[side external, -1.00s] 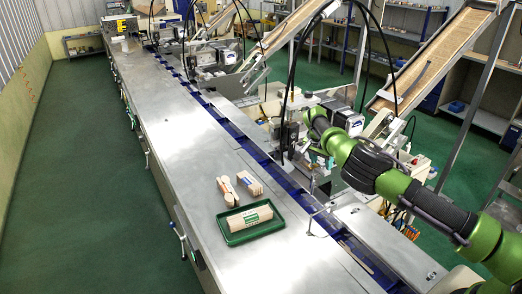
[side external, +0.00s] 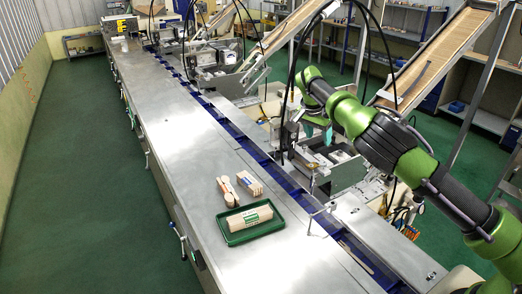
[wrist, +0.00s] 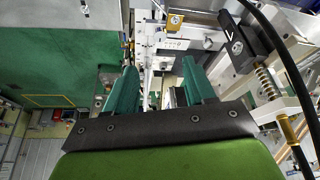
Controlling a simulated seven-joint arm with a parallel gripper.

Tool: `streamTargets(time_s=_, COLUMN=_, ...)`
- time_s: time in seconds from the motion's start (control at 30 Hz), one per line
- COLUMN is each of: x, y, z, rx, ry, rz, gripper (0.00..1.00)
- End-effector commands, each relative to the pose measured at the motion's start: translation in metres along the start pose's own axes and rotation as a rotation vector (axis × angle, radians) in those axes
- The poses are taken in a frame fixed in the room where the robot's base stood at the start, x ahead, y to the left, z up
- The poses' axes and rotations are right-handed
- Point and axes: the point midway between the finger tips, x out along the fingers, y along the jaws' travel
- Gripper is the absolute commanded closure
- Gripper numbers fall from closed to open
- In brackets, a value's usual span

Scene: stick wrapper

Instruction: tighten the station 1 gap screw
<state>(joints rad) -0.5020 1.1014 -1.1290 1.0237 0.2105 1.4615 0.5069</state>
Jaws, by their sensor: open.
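My gripper (wrist: 160,84) shows in the wrist view as two teal fingers, spread apart with nothing between them. In the side view my gripper (side external: 318,134) hangs over the nearest wrapper station (side external: 335,172), beside the blue conveyor channel. The fingertips are small there, and their distance from the machine is unclear. The wrist view shows pale machine parts (wrist: 165,45) beyond the fingers. A dark block with a spring-loaded rod (wrist: 265,82) is at the right, apart from the fingers. I cannot tell which part is the gap screw.
Black cables (side external: 293,65) hang close to my arm. An inclined wooden chute (side external: 440,55) rises behind it. On the steel bench (side external: 185,150) are a green tray (side external: 236,240) holding a wrapped pack, and loose stick bundles (side external: 248,183). The green floor at left is clear.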

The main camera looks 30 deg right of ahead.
Motion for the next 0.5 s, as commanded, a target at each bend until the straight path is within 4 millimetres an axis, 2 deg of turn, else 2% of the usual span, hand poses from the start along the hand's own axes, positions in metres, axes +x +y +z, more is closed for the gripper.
streamTargets(time_s=0.1, x=-0.020, y=-0.001, z=0.001, rx=-0.001, ry=-0.001, rz=-0.004, gripper=0.46)
streamTargets(time_s=0.2, x=-0.030, y=-0.001, z=0.001, rx=-0.001, ry=-0.001, rz=-0.002, gripper=0.46)
streamTargets(time_s=0.5, x=-0.036, y=0.000, z=0.001, rx=-0.001, ry=0.000, rz=0.000, gripper=0.46)
